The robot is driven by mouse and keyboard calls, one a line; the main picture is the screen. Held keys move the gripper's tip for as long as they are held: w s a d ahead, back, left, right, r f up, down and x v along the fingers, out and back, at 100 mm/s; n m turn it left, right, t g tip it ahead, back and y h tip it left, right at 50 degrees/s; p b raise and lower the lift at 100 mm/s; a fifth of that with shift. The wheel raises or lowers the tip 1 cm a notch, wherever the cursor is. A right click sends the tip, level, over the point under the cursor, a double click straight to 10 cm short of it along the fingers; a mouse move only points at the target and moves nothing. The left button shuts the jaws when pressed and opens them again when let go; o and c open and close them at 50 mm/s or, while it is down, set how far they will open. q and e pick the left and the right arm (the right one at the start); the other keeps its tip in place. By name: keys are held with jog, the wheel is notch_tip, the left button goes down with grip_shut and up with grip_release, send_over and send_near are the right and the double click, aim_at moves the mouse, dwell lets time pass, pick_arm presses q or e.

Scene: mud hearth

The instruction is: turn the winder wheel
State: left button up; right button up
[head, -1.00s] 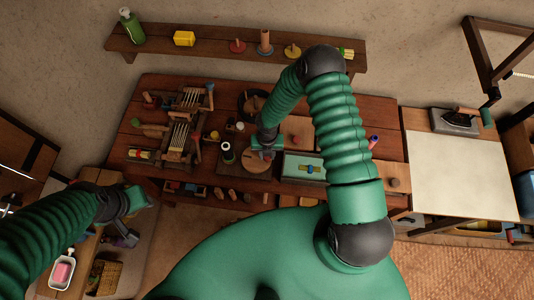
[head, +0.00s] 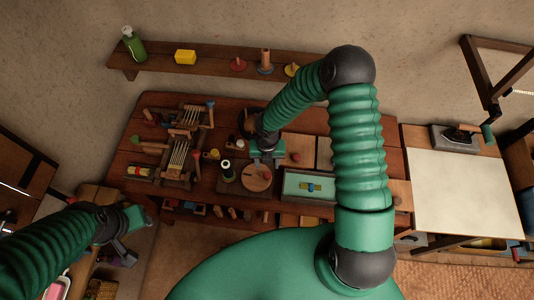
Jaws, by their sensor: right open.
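The winder wheel, seemingly the round light-wood disc (head: 256,179), lies on a dark board in the middle of the workbench. A dark mark or small peg shows near its right side. A spool with a pale top (head: 226,169) stands just left of it. My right gripper (head: 266,160) is open and points down at the far edge of the disc. Its fingers hide part of that edge, and I cannot tell whether they touch it. My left gripper (head: 128,255) is at the lower left, away from the bench; its jaws are not clear.
A shallow tray with a pale blue inside (head: 289,186) lies close right of the disc. Carding tools (head: 178,160) and small items crowd the bench's left. A wall shelf (head: 215,67) runs behind. A white-topped table (head: 450,185) stands at the right.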

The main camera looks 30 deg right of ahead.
notch_tip(320, 180, up, 9)
jog(key=shift+f, duration=0.1)
dwell(0.8)
